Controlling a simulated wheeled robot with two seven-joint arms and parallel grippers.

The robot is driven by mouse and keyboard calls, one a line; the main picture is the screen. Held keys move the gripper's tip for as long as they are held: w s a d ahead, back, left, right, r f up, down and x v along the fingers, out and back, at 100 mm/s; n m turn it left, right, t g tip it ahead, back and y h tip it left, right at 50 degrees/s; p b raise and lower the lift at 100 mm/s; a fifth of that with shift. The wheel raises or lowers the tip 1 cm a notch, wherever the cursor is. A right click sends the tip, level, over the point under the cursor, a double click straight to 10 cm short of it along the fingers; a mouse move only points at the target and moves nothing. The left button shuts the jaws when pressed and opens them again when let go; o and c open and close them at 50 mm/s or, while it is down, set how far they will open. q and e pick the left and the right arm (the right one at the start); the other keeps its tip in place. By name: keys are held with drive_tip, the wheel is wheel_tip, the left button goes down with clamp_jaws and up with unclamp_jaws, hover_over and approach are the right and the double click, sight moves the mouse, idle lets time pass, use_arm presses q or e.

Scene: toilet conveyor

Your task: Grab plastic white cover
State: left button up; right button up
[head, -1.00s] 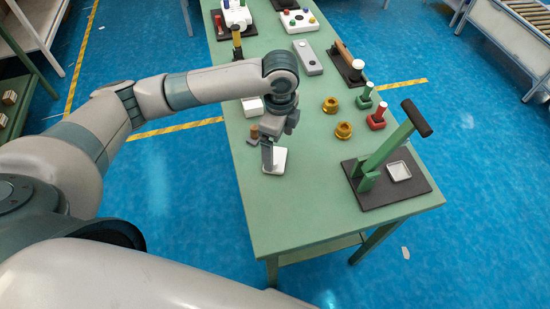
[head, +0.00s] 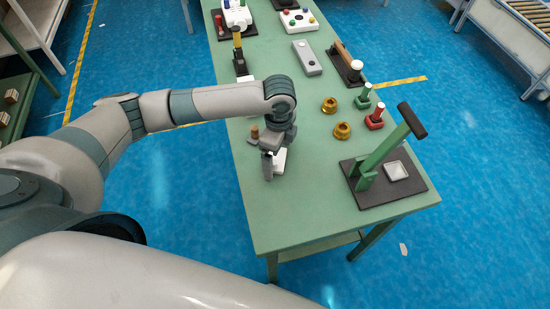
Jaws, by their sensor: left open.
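The white cover (head: 280,161) lies on the green table near its left edge. It is mostly hidden behind my left gripper (head: 268,172). The left gripper points down right at the cover, with its fingers low over the table. It is open, and the cover's right part shows beside the fingers. I cannot tell whether the fingers touch the cover. My right gripper is not in view.
A black base with a green lever (head: 385,150) and small white tray stands at the front right. Two brass nuts (head: 342,131), a red button block (head: 375,117) and a grey remote-like box (head: 307,57) lie beyond. A brown knob (head: 254,132) is close left of the gripper. The front table area is clear.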

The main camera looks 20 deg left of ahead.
sight(279, 159)
use_arm(q)
drive_tip(key=c, duration=1.2)
drive_tip(key=shift+r, duration=0.15)
drive_tip(key=shift+r+b, duration=0.45)
drive_tip(key=shift+r, duration=0.2)
wheel_tip(279, 159, up, 2)
drive_tip(key=shift+d+r+b, duration=0.15)
drive_tip(key=shift+r+b, duration=0.1)
drive_tip(key=shift+b, duration=0.35)
drive_tip(key=d+r+b, duration=0.1)
drive_tip(key=d+r, duration=0.1)
drive_tip(key=d, duration=0.1)
drive_tip(key=s+d+r, duration=0.1)
drive_tip(key=d+r, duration=0.1)
drive_tip(key=d, duration=0.1)
drive_tip(key=s+d+r+b, duration=0.1)
drive_tip(key=d+r, duration=0.1)
drive_tip(key=d, duration=0.2)
drive_tip(key=shift+b, duration=0.35)
drive_tip(key=shift+c, duration=0.5)
drive_tip(key=shift+s+d+r, duration=0.2)
drive_tip(key=shift+d+r, duration=0.3)
drive_tip(key=shift+d, duration=0.15)
